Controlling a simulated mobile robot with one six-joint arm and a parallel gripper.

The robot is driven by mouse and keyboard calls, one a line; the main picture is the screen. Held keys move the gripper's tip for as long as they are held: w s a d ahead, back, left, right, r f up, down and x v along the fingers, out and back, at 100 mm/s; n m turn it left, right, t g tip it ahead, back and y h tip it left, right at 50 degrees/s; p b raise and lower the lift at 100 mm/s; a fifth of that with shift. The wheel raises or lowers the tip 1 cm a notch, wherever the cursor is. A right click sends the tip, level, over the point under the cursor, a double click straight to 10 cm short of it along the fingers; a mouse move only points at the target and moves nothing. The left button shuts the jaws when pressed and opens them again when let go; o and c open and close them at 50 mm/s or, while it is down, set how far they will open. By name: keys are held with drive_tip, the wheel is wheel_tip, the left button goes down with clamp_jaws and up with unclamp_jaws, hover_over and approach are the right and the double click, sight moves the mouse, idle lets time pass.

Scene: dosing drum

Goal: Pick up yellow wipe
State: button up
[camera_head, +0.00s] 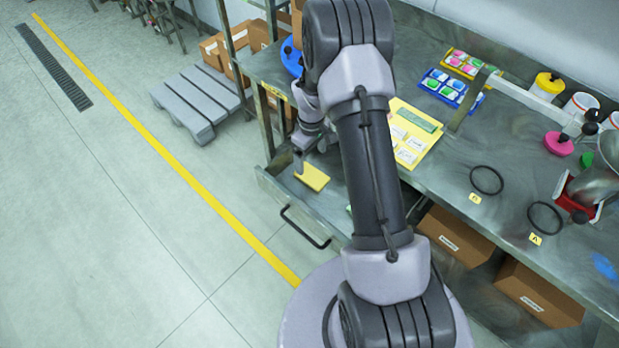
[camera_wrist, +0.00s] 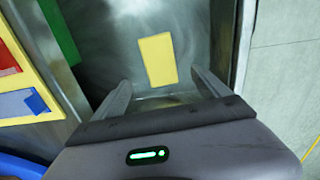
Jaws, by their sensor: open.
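The yellow wipe (camera_head: 312,177) is a flat yellow rectangle lying inside an open grey metal drawer (camera_head: 270,186) below the bench top. In the wrist view the yellow wipe (camera_wrist: 158,60) lies on the bare drawer floor, just beyond my fingertips and roughly centred between them. My gripper (camera_wrist: 160,82) is open and empty, with one finger on each side of the wipe's line and apart from it. In the head view my gripper (camera_head: 300,164) is partly hidden by my arm and hangs over the drawer by the wipe.
The drawer's side wall (camera_wrist: 239,40) runs close to the right of my gripper in the wrist view. A green item (camera_wrist: 58,30) lies at the left. The bench (camera_head: 455,185) holds a yellow board (camera_head: 432,141) and black rings (camera_head: 487,180). A grey pallet (camera_head: 198,95) stands on the floor.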

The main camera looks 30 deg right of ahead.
sight(310, 175)
wheel_tip(310, 175, down, 9)
drive_tip(key=b, duration=0.3)
drive_tip(key=shift+w+b, duration=0.1)
drive_tip(key=shift+b, duration=0.2)
drive_tip(key=shift+r, duration=0.15)
drive_tip(key=shift+c, duration=0.4)
drive_tip(key=c, duration=1.3)
wheel_tip(310, 175, up, 10)
drive_tip(key=p, duration=0.4)
drive_tip(key=shift+c, duration=0.2)
